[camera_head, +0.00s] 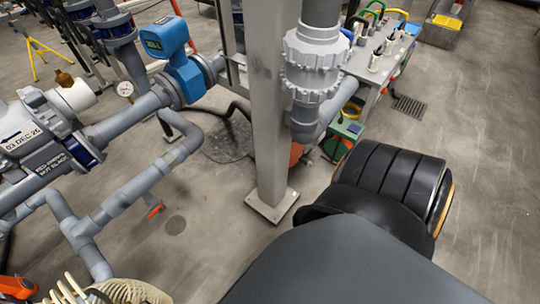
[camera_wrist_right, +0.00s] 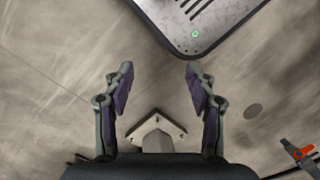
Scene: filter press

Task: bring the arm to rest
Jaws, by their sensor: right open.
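My right gripper (camera_wrist_right: 157,85) shows in the right wrist view with its two fingers spread wide apart. In the head view a large dark part of my arm (camera_head: 350,265) fills the lower middle and right. The right gripper's fingers do not show in the head view. My left gripper is in neither view.
A grey steel post (camera_head: 268,110) on a square base plate stands close left of the arm. Grey pipework (camera_head: 140,185) with a blue meter (camera_head: 172,45) runs along the left. A metal bench (camera_head: 372,65) stands behind. Bare floor (camera_head: 490,140) lies right.

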